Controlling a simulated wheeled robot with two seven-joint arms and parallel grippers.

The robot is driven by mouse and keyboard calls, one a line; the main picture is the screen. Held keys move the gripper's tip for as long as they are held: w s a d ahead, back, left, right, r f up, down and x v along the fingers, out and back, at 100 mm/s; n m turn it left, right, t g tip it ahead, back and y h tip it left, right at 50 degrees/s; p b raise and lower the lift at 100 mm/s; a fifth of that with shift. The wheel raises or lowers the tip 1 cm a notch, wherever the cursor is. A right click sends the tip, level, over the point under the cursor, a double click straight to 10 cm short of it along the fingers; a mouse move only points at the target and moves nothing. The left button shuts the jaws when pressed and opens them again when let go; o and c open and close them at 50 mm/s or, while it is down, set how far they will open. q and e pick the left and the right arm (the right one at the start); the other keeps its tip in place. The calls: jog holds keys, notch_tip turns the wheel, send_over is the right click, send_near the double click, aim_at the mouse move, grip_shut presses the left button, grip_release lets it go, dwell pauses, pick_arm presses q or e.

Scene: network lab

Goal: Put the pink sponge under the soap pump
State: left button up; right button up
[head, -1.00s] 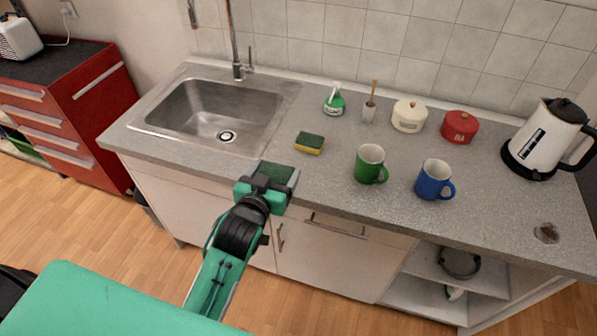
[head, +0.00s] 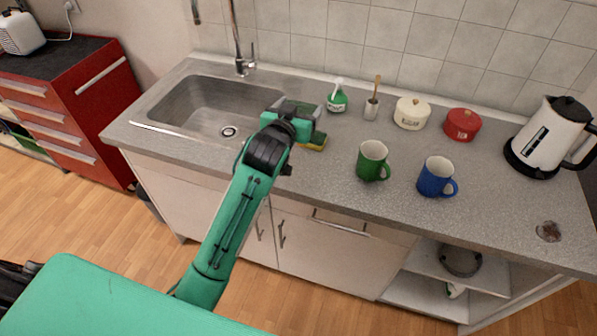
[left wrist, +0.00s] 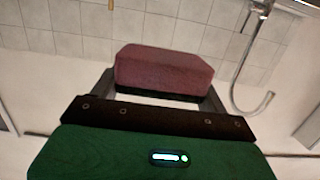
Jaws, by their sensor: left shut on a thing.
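The pink sponge (left wrist: 163,68) is held between the two fingers of my left gripper (head: 297,110), seen from close in the left wrist view; its dark scouring layer shows along one side. In the head view the gripper is over the counter, just right of the sink, and my arm hides much of the sponge. The soap pump (head: 337,101) is a green bottle with a white pump head. It stands upright near the back wall, a little to the right of my left gripper and apart from it. My right gripper is not in view.
A yellow and green sponge (head: 316,142) lies on the counter, partly behind my left gripper. A brush holder (head: 371,108), a cream pot (head: 411,114) and a red pot (head: 462,125) stand right of the pump. Green (head: 372,161) and blue (head: 436,178) mugs stand nearer the front.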

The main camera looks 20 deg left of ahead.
pick_arm(q)
jog(key=shift+f, duration=0.1)
jog(key=p, duration=0.3)
send_over(299, 172)
notch_tip(299, 172, down, 18)
jog(key=shift+f, duration=0.75)
jog(key=shift+f, duration=0.1)
jog(key=shift+f, duration=0.15)
jog(key=o, duration=1)
jog(key=shift+c, duration=0.2)
